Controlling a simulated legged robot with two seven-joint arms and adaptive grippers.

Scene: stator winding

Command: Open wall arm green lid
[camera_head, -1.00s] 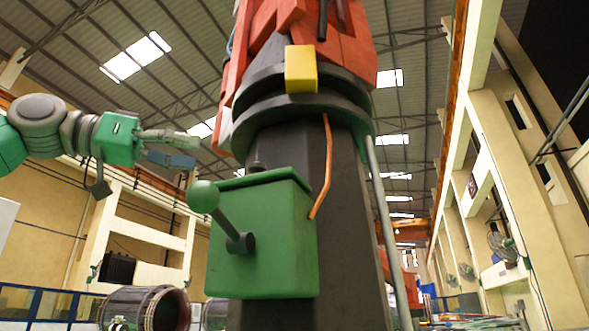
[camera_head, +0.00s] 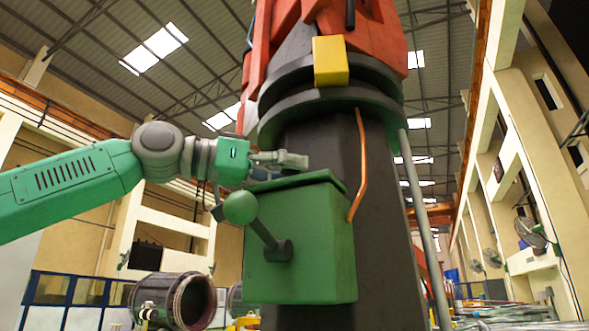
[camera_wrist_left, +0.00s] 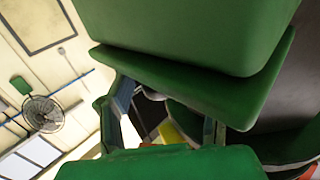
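The green box (camera_head: 300,255) is fixed to the dark column, with its green lid (camera_head: 305,182) on top and looking closed. A lever with a green ball knob (camera_head: 240,207) sticks out from its front. My left gripper (camera_head: 290,160) is just above the lid's left part; I cannot tell whether it touches. In the left wrist view its two fingers (camera_wrist_left: 166,112) stand apart with nothing seen between them held, and the lid (camera_wrist_left: 195,85) hides part of them. The box (camera_wrist_left: 190,30) fills the top of that view. My right gripper is not in view.
The dark column (camera_head: 385,240) rises behind the box. An orange cable (camera_head: 359,165) and a grey pole (camera_head: 420,220) run along it, and a yellow block (camera_head: 330,61) sits higher up.

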